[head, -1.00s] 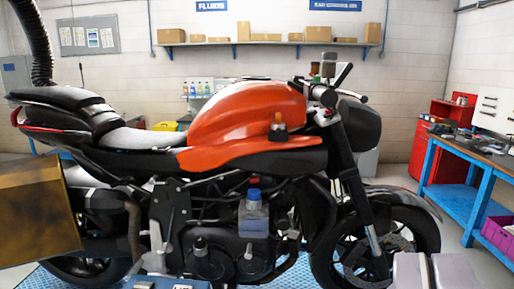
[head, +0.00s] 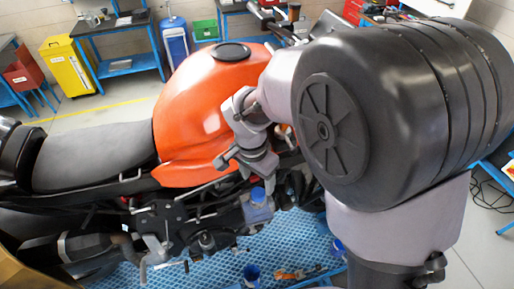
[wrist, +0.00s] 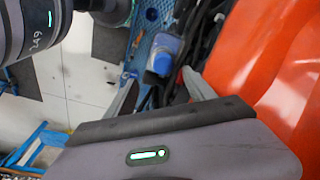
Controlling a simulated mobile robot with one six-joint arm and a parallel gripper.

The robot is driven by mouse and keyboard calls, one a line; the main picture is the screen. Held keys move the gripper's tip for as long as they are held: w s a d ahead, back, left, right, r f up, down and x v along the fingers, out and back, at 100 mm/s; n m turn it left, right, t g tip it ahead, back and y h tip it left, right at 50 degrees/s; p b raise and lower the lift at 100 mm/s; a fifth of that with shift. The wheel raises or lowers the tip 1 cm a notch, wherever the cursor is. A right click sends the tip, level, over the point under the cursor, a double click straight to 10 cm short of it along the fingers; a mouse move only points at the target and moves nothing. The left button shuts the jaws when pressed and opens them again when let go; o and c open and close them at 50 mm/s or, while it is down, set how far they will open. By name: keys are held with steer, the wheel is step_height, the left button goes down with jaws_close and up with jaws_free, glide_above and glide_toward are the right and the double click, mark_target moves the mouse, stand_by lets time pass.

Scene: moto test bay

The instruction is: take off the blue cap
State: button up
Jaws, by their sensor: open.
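The blue cap (head: 257,194) sits on top of a small translucent bottle (head: 259,212) on the side of the motorcycle, below the orange tank. In the wrist view the bottle with its blue top (wrist: 168,46) shows beyond the fingers, near the top centre. My gripper (head: 244,164) is above the cap and apart from it. In the wrist view my gripper (wrist: 160,78) has its two fingers spread, with nothing held between them.
The orange tank (head: 207,110) is close beside my gripper, and it fills the right of the wrist view (wrist: 265,60). Dark frame parts and hoses surround the bottle. A blue cup (head: 252,271) and an orange item (head: 290,273) lie on the blue grating below.

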mark_target(258, 192)
steer(key=f, duration=0.2)
steer(key=w+f, duration=0.1)
steer(key=f, duration=0.2)
steer(key=f+p, duration=0.1)
steer(key=f, duration=0.1)
steer(key=shift+w+f, duration=0.2)
steer(key=shift+f, duration=0.2)
steer(key=shift+s, duration=0.15)
steer(key=shift+c, duration=1.3)
jaws_close()
